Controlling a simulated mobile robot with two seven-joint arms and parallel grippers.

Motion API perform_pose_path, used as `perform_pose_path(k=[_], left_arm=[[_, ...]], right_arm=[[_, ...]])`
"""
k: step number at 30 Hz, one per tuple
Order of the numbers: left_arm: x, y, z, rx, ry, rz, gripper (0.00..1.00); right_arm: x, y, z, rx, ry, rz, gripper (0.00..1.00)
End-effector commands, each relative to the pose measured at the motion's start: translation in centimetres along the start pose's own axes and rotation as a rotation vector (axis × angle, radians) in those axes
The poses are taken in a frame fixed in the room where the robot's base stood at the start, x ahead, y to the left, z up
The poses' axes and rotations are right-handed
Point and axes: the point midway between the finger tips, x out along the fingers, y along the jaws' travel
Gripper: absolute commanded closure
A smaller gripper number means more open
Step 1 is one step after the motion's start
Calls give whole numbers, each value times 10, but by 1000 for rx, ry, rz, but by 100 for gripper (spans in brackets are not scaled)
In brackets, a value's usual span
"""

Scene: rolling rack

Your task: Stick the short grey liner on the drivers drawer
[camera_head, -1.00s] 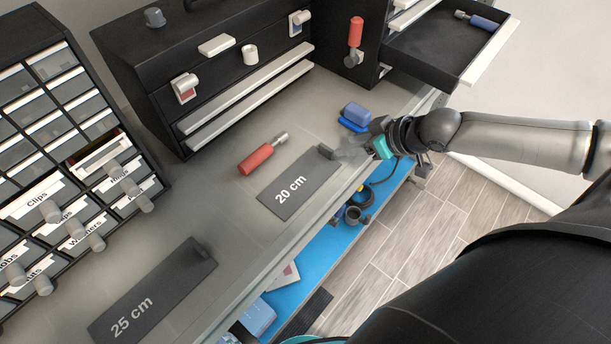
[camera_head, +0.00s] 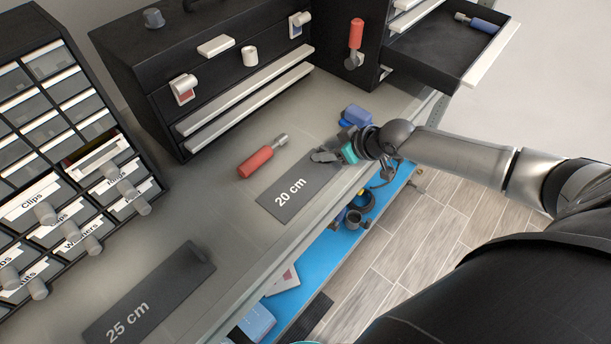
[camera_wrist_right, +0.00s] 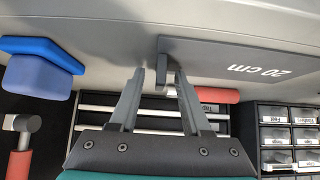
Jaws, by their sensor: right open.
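The short grey liner (camera_head: 289,187), a flat dark plate marked "20 cm", lies on the bench top near its front edge. It has a small raised tab (camera_wrist_right: 163,66) at one end. My right gripper (camera_head: 325,156) is at that end, open. In the right wrist view its two fingers (camera_wrist_right: 160,78) stand on either side of the tab, with a gap visible. An open black drawer (camera_head: 430,52) at the upper right holds a blue-handled driver (camera_head: 478,22); no label on it is legible. My left gripper is not in view.
A longer grey liner marked "25 cm" (camera_head: 150,297) lies at the lower left. A red-handled screwdriver (camera_head: 257,161) and a blue block (camera_head: 355,116) lie close to the short liner. The small-drawer cabinet (camera_head: 75,130) and black toolbox (camera_head: 225,75) stand behind. A blue lower shelf (camera_head: 330,245) is below.

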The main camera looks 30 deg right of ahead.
Motion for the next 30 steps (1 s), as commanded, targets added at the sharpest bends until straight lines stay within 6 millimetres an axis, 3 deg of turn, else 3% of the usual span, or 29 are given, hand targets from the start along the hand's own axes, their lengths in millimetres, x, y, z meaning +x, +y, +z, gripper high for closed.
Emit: perform_pose_path(k=[8,21,30], left_arm=[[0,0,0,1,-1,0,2],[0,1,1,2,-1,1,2],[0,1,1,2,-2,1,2]], right_arm=[[2,0,0,0,0,0,52],[2,0,0,0,0,0,100],[2,0,0,0,0,0,100]])
